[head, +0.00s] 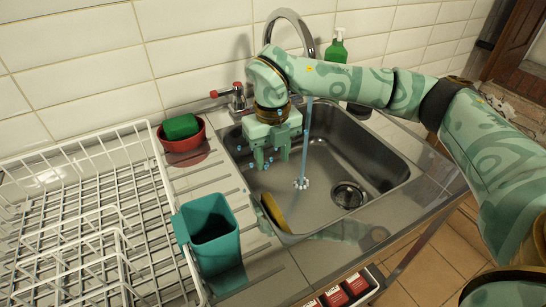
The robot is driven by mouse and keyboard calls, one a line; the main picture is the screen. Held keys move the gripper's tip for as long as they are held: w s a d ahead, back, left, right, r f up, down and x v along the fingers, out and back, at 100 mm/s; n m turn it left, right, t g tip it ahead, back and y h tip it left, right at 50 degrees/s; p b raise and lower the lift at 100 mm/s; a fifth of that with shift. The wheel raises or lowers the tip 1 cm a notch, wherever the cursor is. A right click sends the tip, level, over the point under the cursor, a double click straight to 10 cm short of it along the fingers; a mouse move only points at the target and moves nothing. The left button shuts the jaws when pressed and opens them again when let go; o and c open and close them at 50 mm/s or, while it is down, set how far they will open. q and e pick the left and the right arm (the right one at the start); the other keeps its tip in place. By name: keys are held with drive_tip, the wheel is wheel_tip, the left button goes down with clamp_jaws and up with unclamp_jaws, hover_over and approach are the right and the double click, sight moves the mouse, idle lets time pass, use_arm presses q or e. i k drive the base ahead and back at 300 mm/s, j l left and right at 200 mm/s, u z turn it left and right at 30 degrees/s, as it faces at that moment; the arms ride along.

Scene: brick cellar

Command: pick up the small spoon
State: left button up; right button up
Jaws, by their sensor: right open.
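I cannot make out a small spoon anywhere in the head view. My right gripper (272,157) hangs over the left back part of the steel sink (330,165), fingers pointing down. Its jaws are apart, with nothing seen between them. My right arm reaches in from the right, across the back of the sink, and covers part of the tap and rim. My left gripper is not in view.
Water runs from the curved tap (289,14) into the sink, beside my gripper. A yellow object (273,212) leans at the sink's left wall. A red bowl with a green sponge (180,127), a teal cup (209,238) and a white dish rack (75,215) stand left.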

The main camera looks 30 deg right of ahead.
sight(278, 217)
drive_tip(key=k, duration=1.5)
